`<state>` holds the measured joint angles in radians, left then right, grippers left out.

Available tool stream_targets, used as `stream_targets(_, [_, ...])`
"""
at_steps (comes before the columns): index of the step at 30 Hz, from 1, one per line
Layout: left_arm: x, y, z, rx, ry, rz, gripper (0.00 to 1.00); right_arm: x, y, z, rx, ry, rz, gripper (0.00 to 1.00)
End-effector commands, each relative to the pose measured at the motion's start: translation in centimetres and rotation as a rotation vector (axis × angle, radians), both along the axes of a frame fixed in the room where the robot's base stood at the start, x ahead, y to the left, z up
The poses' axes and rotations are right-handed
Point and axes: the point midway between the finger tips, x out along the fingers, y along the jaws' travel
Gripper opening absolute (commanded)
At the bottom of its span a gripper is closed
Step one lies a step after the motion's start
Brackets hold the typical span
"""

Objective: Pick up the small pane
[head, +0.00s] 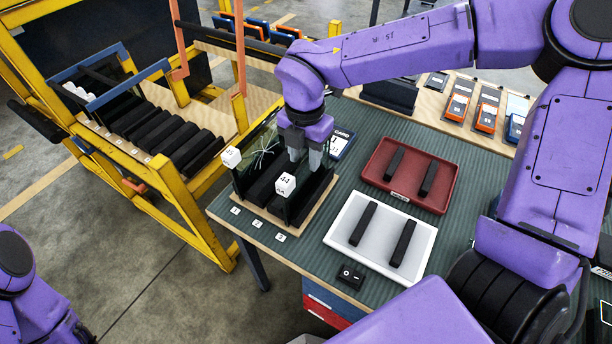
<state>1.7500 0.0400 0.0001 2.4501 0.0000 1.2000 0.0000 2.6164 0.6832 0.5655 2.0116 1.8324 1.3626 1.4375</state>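A wooden rack (268,228) with dark slots stands at the left front of the green bench mat. Thin glass panes stand upright in it, with white number cubes at their corners, one at the left (231,157) and one in front marked 44 (285,184). A pane at the back left (262,150) shows white crack lines. I cannot tell for sure which pane is the small one. My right gripper (305,157) points down over the rack's back right part, its grey fingers apart with no pane clearly between them. Only part of my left arm shows; its gripper is out of view.
A red tray (445,206) and a white tray (376,274), each with two black bars, lie right of the rack. A black switch box (350,276) sits at the front edge. A yellow trolley (190,215) with black padded slots stands left. Handheld devices (458,105) line the back.

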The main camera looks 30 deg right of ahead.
Motion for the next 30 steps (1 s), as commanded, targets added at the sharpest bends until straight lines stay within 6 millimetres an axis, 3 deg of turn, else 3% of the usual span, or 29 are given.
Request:
stream_targets(3, [0.0, 0.0, 1.3, 0.000, 0.000, 0.000, 0.43, -0.1, -0.3, -1.9, -0.002, 0.006, 0.002, 0.39])
stream_targets(7, [0.0, 0.0, 1.3, 0.000, 0.000, 0.000, 0.43, 0.0, -0.3, -4.0, -0.001, 0.004, 0.000, 0.39])
stream_targets(14, [0.0, 0.0, 1.2, 0.000, 0.000, 0.000, 0.43, 0.0, -0.3, -4.5, 0.000, 0.000, 0.001, 0.39])
stream_targets(15, [0.0, 0.0, 1.2, 0.000, 0.000, 0.000, 0.43, 0.0, -0.3, -4.5, 0.000, 0.000, 0.001, 0.36])
stream_targets(18, [0.0, 0.0, 1.2, 0.000, 0.000, 0.000, 0.43, 0.0, -0.3, -4.5, 0.000, 0.000, 0.001, 0.04])
stream_targets(19, [0.0, 0.0, 1.2, 0.000, 0.000, 0.000, 0.43, 0.0, -0.3, -4.5, 0.000, 0.000, 0.001, 0.00])
stream_targets(30, [0.0, 0.0, 1.2, 0.000, 0.000, 0.000, 0.43, 0.1, -0.3, -4.2, 0.000, -0.002, 0.001, 0.00])
